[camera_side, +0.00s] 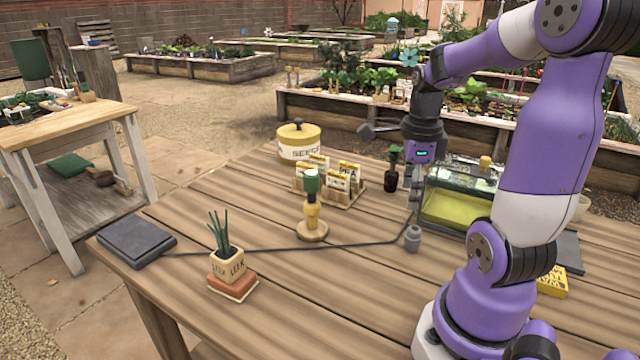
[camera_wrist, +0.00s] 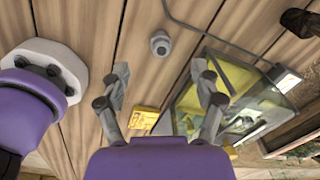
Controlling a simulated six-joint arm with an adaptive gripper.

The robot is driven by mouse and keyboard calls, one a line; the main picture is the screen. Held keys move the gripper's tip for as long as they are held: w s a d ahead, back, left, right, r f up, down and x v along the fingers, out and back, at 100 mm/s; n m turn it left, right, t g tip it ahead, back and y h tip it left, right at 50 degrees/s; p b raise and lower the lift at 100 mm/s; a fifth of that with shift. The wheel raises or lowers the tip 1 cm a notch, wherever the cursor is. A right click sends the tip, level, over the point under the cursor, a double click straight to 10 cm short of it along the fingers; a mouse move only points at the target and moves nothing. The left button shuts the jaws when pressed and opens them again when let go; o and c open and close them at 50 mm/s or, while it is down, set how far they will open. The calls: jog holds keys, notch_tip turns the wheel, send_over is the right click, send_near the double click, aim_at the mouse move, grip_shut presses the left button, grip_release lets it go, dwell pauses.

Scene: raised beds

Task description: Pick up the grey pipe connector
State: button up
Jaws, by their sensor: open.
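The grey pipe connector (camera_side: 412,238) is a small rounded piece on the wooden table, left of the glass tank. In the wrist view the connector (camera_wrist: 160,43) lies beyond the fingertips, near the middle between them from left to right. My gripper (camera_side: 413,198) points down above the connector in the side view. In the wrist view my gripper (camera_wrist: 161,78) has its two fingers spread wide with nothing between them. The connector appears apart from the fingers.
The glass tank (camera_side: 461,208) stands close to the right of my gripper. A dark cable (camera_side: 300,248) runs past the connector from a grey box (camera_side: 137,241). A plant pot (camera_side: 391,180) and seed packet rack (camera_side: 330,184) are behind. The front middle of the table is clear.

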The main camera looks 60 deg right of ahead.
aim_at(413, 228)
jog(key=shift+s+d+f+m, duration=0.25)
jog(key=shift+s+d+m, duration=0.25)
jog(key=shift+m, duration=0.6)
jog(key=shift+s+d+f+m, duration=0.15)
jog(key=shift+f+m, duration=0.15)
jog(key=shift+m, duration=0.1)
notch_tip(413, 228, down, 10)
jog(key=shift+s, duration=0.1)
jog(key=c, duration=1.1)
